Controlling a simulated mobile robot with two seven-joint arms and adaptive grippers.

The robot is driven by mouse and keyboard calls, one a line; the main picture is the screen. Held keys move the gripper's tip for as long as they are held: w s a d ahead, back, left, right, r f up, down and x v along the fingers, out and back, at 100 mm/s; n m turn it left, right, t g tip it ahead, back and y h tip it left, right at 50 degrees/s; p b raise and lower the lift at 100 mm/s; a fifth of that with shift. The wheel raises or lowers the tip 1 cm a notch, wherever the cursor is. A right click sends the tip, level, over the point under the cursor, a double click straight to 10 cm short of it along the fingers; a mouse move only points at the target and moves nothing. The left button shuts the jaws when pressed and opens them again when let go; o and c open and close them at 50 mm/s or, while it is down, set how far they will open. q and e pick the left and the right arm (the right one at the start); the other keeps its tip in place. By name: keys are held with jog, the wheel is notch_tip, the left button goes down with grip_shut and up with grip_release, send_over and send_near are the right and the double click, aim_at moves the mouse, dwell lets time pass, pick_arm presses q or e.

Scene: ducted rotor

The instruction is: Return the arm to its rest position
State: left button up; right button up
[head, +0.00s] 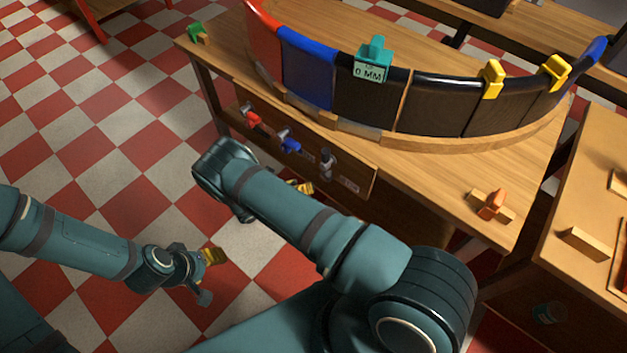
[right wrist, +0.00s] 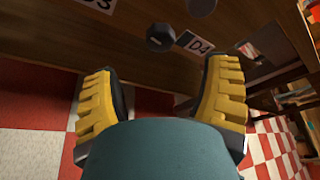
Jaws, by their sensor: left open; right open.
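My right arm crosses the middle of the head view, in front of the wooden table. Its gripper (head: 301,187) is mostly hidden behind my own arm, with only a bit of yellow fingertip showing below the table's front panel. In the right wrist view the right gripper (right wrist: 160,100) is open, its two yellow ribbed fingers wide apart with nothing between them. My left gripper (head: 209,275) is at the lower left over the checkered floor, open and empty, away from the table.
The wooden table (head: 440,165) carries a curved row of colored panels (head: 365,98) with teal and yellow clips. Its front panel (head: 355,180) has red, blue and grey knobs; a dark knob (right wrist: 160,37) shows near my right fingers. Another table (head: 590,195) stands right. Floor at left is clear.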

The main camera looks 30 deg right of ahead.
jog(key=shift+v, duration=0.85)
jog(key=s+a+f+m+g+y, duration=0.1)
jog(key=s+a+m+g+y, duration=0.2)
jog(key=s+m+y, duration=0.4)
jog(key=s+a+f+m+g+y, duration=0.1)
jog(key=s+a+m+g+y, duration=0.25)
jog(key=s+m+y, duration=0.35)
jog(key=a+r+m+t+y, duration=0.2)
jog(key=r+m+t, duration=0.1)
jog(key=r+m, duration=0.3)
jog(key=s+a+r+m+t+y, duration=0.1)
jog(key=a+r+m+t+y, duration=0.1)
jog(key=r+m, duration=0.5)
jog(key=m+t, duration=0.1)
jog(key=m, duration=0.2)
jog(key=shift+s, duration=0.2)
jog(key=shift+t, duration=0.25)
